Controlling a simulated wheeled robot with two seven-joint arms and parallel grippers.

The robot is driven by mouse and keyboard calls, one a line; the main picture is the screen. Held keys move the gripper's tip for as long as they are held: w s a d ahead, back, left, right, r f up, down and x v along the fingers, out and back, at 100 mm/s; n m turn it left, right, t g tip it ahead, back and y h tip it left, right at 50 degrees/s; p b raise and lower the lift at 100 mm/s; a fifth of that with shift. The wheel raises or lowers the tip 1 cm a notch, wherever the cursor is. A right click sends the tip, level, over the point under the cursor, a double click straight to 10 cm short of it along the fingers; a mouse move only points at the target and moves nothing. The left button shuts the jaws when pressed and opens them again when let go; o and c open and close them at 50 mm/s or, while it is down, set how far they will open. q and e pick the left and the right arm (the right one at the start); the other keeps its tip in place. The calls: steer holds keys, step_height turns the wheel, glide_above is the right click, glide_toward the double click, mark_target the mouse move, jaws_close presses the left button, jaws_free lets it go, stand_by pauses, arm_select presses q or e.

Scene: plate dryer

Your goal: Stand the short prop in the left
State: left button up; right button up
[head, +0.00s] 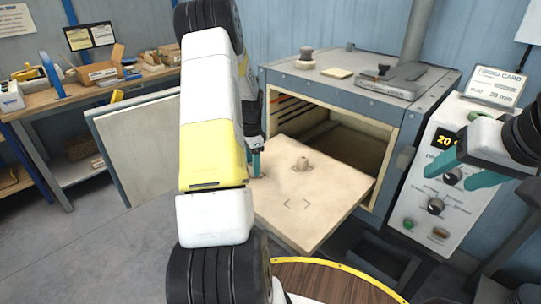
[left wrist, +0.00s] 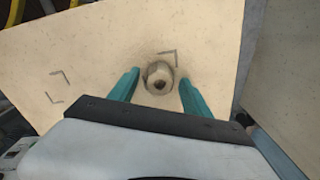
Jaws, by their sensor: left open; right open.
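A pale, round short prop (left wrist: 158,78) with a dark hole in its top is on the shelf between my left fingers in the left wrist view, with a gap on each side. A dark corner mark (left wrist: 169,56) shows beside it. My left gripper (left wrist: 158,88) is open. In the head view my left gripper (head: 256,162) is low over the shelf's left side, and my arm hides much of that spot. Another pale prop (head: 302,164) stands farther right on the pale shelf (head: 335,190). My right gripper (head: 460,170) is open and empty near the control panel.
The shelf sticks out of the open kiln (head: 350,135). Empty corner marks (head: 297,204) show near its front. The open door (head: 140,140) stands at left. A knob-like piece (head: 306,57) and a grey slab (head: 392,82) are on the kiln top. A round wooden surface (head: 335,285) is in front.

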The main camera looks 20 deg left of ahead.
arm_select(q)
steer(key=s+d+r+n+t, duration=0.1)
steer(key=s+d+r, duration=0.15)
steer(key=r, duration=0.75)
steer(key=s+d+r+n, duration=0.1)
steer(key=d+r, duration=0.3)
steer(key=r, duration=0.6)
steer(key=s+d+r+n+t+h, duration=0.1)
steer(key=s+d+r+n+t, duration=0.1)
steer(key=s+d, duration=0.5)
steer(key=s+d+r+n+t+h, duration=0.1)
steer(key=s+d+r+n+t, duration=0.2)
steer(key=s+d+r, duration=0.4)
steer(key=shift+s+d+r+n, duration=0.2)
steer(key=shift+s+d+n, duration=0.45)
steer(key=shift+s, duration=3.45)
steer(key=shift+c, duration=0.3)
